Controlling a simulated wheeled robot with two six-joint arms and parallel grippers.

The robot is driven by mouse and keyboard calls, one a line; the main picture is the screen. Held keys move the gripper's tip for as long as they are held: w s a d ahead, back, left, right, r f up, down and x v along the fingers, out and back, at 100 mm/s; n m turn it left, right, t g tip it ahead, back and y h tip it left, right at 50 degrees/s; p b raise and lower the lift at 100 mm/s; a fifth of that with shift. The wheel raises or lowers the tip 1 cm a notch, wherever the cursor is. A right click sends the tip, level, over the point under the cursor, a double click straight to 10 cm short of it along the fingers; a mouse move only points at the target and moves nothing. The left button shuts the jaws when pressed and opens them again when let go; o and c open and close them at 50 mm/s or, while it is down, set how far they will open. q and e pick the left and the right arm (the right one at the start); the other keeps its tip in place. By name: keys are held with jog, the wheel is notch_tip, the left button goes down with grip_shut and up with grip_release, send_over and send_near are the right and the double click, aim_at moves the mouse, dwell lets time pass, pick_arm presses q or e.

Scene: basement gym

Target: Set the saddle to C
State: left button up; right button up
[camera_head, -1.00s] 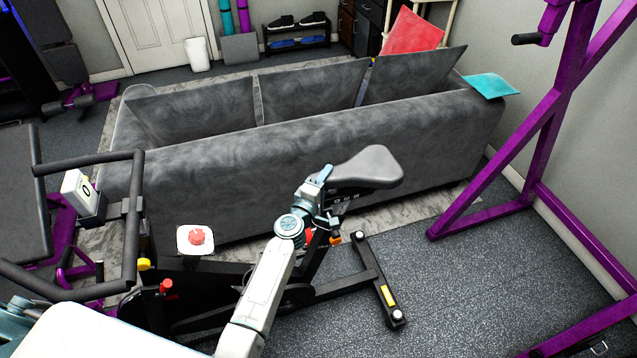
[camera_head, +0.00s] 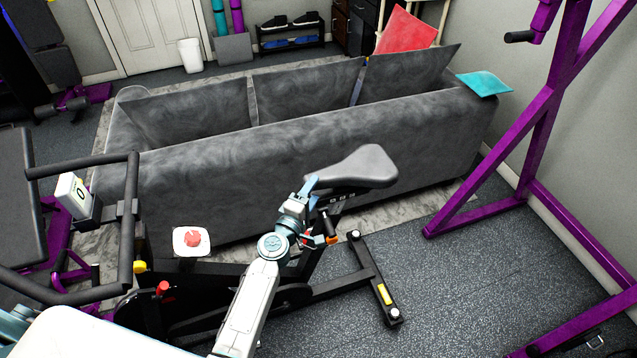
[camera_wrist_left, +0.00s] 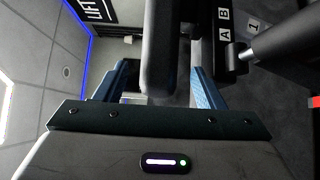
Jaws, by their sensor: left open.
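The black exercise-bike saddle (camera_head: 358,166) sits on a post carrying a marked slide (camera_head: 345,194). In the left wrist view, the slide (camera_wrist_left: 224,30) shows the letters A and B; a C is not readable. My left gripper (camera_head: 312,186) is at the narrow end of the saddle. In the left wrist view its two blue fingers (camera_wrist_left: 160,85) are open, one on each side of the saddle's dark padded part (camera_wrist_left: 161,45). I cannot tell whether a finger touches it. My right gripper is not in view.
A grey sofa (camera_head: 250,175) stands right behind the bike. A purple rack (camera_head: 500,180) stands to the right. The floor between bike and rack is clear.

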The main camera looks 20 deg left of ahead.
pick_arm(q)
jog(key=s, duration=0.2)
jog(key=s+a, duration=0.1)
jog(key=s, duration=0.2)
jog(key=shift+b, duration=0.3)
jog(key=s+a+f+m+g+y, duration=0.1)
jog(key=s+f+m+g, duration=0.35)
jog(key=f, duration=0.75)
jog(key=s+a+f+m+g, duration=0.1)
jog(key=s+a+f+g, duration=0.1)
jog(key=s+f, duration=0.75)
jog(key=s+a+f+m+g+y, duration=0.1)
jog(key=s+f+m+g, duration=0.25)
jog(key=f, duration=1.05)
jog(key=s+a+f+m+g, duration=0.2)
jog(key=s+f, duration=0.3)
jog(key=s, duration=0.6)
jog(key=s+a+f+m+g+y, duration=0.1)
jog(key=s+f, duration=0.4)
jog(key=s, duration=0.5)
jog(key=s+a+f+m+g+y, duration=0.1)
jog(key=s+a+f+m+g, duration=0.2)
jog(key=s, duration=0.8)
notch_tip(320, 180, down, 3)
jog(key=a+m, duration=0.1)
jog(key=a, duration=0.1)
jog(key=shift+s+a+r, duration=0.2)
jog(key=shift+s+a, duration=0.15)
jog(key=shift+w, duration=0.1)
